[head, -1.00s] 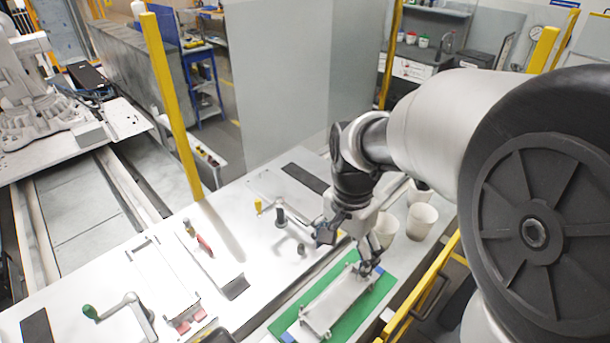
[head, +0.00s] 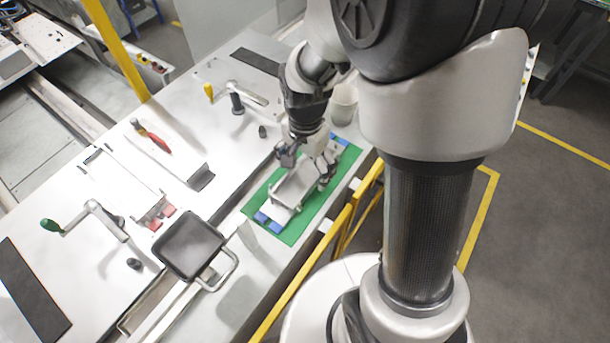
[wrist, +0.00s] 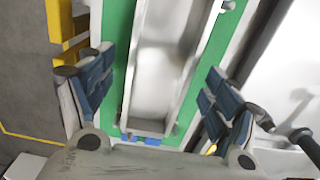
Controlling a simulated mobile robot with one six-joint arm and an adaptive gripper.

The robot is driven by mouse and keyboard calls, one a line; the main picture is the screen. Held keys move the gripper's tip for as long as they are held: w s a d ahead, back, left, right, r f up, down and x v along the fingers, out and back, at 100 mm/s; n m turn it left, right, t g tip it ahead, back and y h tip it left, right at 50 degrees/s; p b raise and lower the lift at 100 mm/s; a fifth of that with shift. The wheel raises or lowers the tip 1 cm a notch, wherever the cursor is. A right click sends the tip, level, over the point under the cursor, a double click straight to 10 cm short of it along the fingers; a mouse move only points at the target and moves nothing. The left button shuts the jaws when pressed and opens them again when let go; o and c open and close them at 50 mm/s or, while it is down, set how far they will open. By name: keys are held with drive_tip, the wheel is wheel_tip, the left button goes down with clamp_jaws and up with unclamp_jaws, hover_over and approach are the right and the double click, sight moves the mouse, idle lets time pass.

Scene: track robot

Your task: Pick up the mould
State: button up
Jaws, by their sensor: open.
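The mould (head: 295,188) is a long grey metal trough. It lies on a green mat (head: 291,235) with blue blocks at its ends. My gripper (head: 308,163) is low over the far part of the mould in the head view. In the wrist view, the mould (wrist: 165,70) runs lengthwise between the two open fingers of my gripper (wrist: 158,78). A gap shows on each side, so neither finger visibly touches it. The far end of the mould is partly hidden by my gripper in the head view.
A black square pan-like part (head: 190,245) stands at the front of the white table (head: 85,215). A white cup (head: 345,103) is behind my gripper. A yellow rail (head: 345,235) runs along the right edge. Tools and a green-handled crank (head: 92,220) lie to the left.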

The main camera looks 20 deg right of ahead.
drive_tip(key=shift+f, duration=0.45)
drive_tip(key=c, duration=1.8)
